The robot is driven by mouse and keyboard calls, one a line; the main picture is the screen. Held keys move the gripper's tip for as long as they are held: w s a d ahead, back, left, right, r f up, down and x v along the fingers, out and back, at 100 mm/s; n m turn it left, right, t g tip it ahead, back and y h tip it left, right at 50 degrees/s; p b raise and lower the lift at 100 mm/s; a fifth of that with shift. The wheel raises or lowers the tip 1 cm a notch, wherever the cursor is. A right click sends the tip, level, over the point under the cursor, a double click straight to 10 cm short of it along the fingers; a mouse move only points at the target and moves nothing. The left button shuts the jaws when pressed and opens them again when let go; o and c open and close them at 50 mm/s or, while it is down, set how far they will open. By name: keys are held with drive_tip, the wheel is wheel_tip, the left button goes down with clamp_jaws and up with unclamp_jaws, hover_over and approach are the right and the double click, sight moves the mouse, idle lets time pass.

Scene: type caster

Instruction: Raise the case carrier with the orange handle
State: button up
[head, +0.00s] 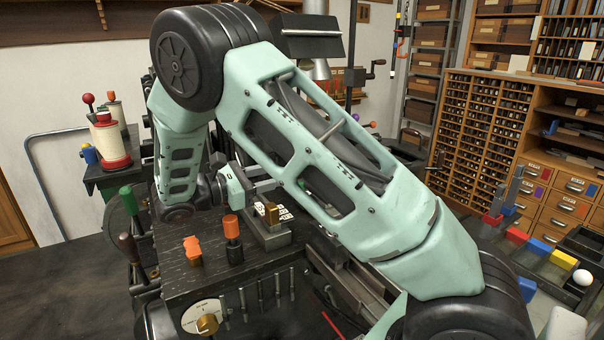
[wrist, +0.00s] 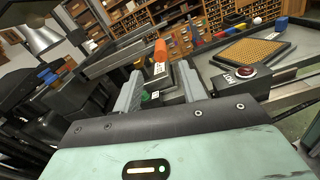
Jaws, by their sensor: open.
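An upright orange handle (wrist: 160,50) shows in the wrist view, with a dark part bearing a white label under it. I take it for the case carrier's handle. My gripper (wrist: 160,72) is open, its two grey fingers apart, and the handle appears between and beyond their tips. No contact shows. In the head view my gripper (head: 262,182) points right over the machine, and my arm hides most of what lies ahead of it. Another orange-topped handle (head: 231,227) on a dark stem stands on the machine's dark top nearer the head camera; whether it is the same piece I cannot tell.
A low orange piece (head: 192,249) and a brass block (head: 272,214) sit on the dark machine top (head: 190,281). Wooden drawers (head: 562,182) stand behind.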

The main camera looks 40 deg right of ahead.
drive_tip(key=b+x, duration=0.2)
drive_tip(key=x, duration=0.7)
drive_tip(key=shift+d, duration=0.15)
drive_tip(key=shift+c, duration=0.2)
clamp_jaws()
